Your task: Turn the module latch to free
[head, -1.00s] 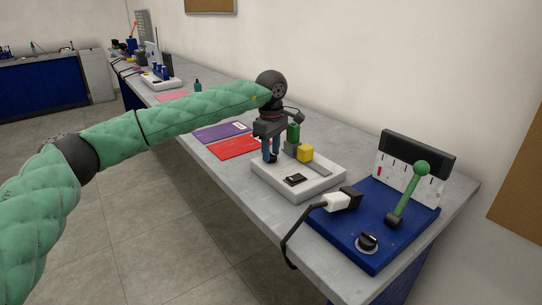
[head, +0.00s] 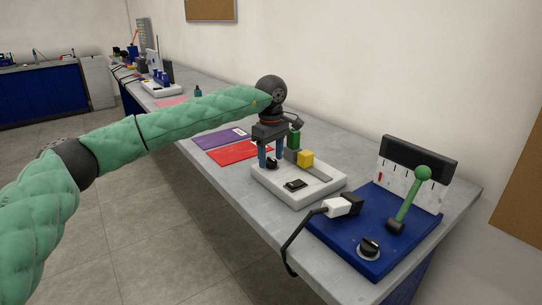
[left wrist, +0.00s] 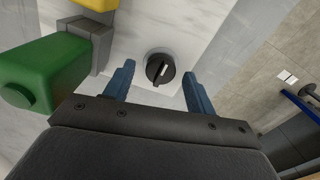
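The module latch looks like a round black knob (head: 271,164) with a pale line across its top, on a white module board (head: 318,193). The knob shows whole in the left wrist view (left wrist: 160,69). My left gripper (head: 272,160) points down over the board. Its two blue fingers are open, one on each side of the knob. In the left wrist view (left wrist: 159,73) there is a clear gap between the knob and each finger. I cannot tell how far the tips are above the board. My right gripper is not in view.
A green block (head: 294,138) and a yellow block (head: 306,158) stand on the board close by the gripper. A black rocker piece (head: 295,184) is near its front. To the right is a blue panel (head: 345,239) with a green-handled lever (head: 410,195), a plug and a dial.

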